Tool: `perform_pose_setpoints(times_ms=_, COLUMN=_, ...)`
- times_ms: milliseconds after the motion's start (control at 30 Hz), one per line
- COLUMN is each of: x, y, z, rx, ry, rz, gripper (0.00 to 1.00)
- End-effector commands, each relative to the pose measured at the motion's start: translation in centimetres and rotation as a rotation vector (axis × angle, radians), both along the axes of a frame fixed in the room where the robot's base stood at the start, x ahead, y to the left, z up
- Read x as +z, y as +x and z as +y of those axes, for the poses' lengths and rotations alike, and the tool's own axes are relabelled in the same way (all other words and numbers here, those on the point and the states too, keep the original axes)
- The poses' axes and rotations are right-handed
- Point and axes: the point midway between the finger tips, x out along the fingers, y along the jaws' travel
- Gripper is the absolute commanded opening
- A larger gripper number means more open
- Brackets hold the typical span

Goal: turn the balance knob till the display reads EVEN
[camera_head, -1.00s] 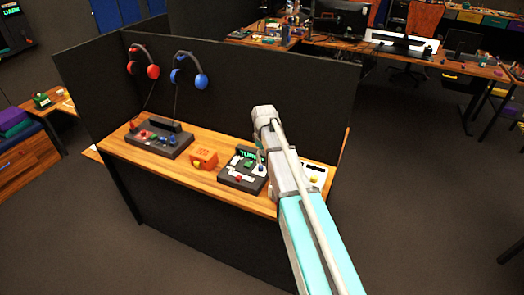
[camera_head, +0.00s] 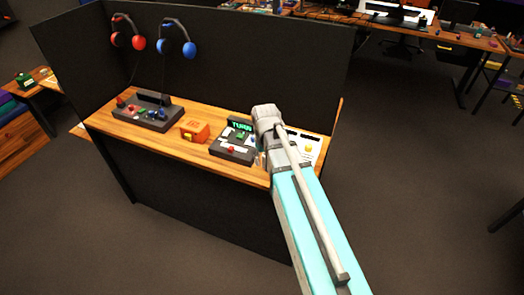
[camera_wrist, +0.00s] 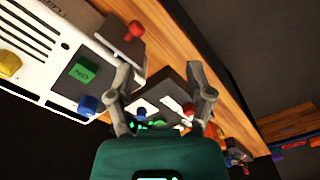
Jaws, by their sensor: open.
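The dark control box (camera_head: 232,153) sits on the wooden counter, with a lit green display (camera_head: 240,125) that appears to read TURN. A red knob (camera_head: 231,149) stands on its front. A blue knob shows beside my arm; I cannot tell which knob is balance. In the wrist view the box (camera_wrist: 178,82) lies beyond my gripper (camera_wrist: 163,92), with a blue knob (camera_wrist: 140,114) and a red knob (camera_wrist: 189,109) showing between the fingers. My gripper is open, with nothing held. In the head view my arm hides the box's right side and most of the gripper.
An orange box (camera_head: 195,130) and a larger dark console (camera_head: 148,113) stand to the left on the counter (camera_head: 175,143). A white panel (camera_head: 303,145) with a yellow knob is at right. Headphones (camera_head: 177,40) hang on the dark partition (camera_head: 240,60) behind.

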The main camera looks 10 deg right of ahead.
Motion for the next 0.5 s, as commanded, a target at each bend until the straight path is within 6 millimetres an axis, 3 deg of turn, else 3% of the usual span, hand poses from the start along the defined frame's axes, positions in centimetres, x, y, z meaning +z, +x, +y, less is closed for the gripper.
perform_pose_setpoints(times_ms=33, x=-0.4, y=-1.1, z=0.0, rx=-0.018, ry=0.000, rz=0.000, gripper=0.67)
perform_pose_setpoints(times_ms=500, x=-2.4, y=-7.3, z=0.0, rx=-0.201, ry=0.000, rz=0.000, gripper=0.67)
